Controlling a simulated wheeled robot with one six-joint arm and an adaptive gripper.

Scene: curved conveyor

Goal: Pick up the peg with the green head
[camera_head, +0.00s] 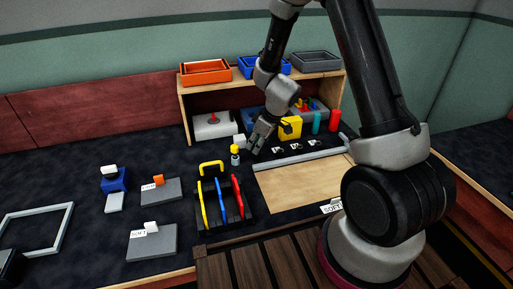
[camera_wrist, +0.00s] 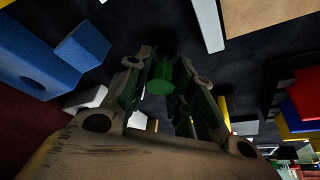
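In the wrist view, a small green head (camera_wrist: 160,78) shows between the two fingers of my gripper (camera_wrist: 162,72). It looks like the head of the peg; the rest of the peg is hidden or lost in the dark. The fingers stand apart on either side of the head. Whether they touch it cannot be told. In the head view, my gripper (camera_head: 257,143) points down close to the dark table, in front of the wooden shelf. The green head cannot be made out there.
A yellow-headed peg (camera_head: 235,153) and a white block (camera_head: 239,141) stand just left of my gripper. A black rack (camera_head: 237,225) with coloured tools is in front. The shelf (camera_head: 185,118) is behind, and a yellow block (camera_head: 290,127) is to the right.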

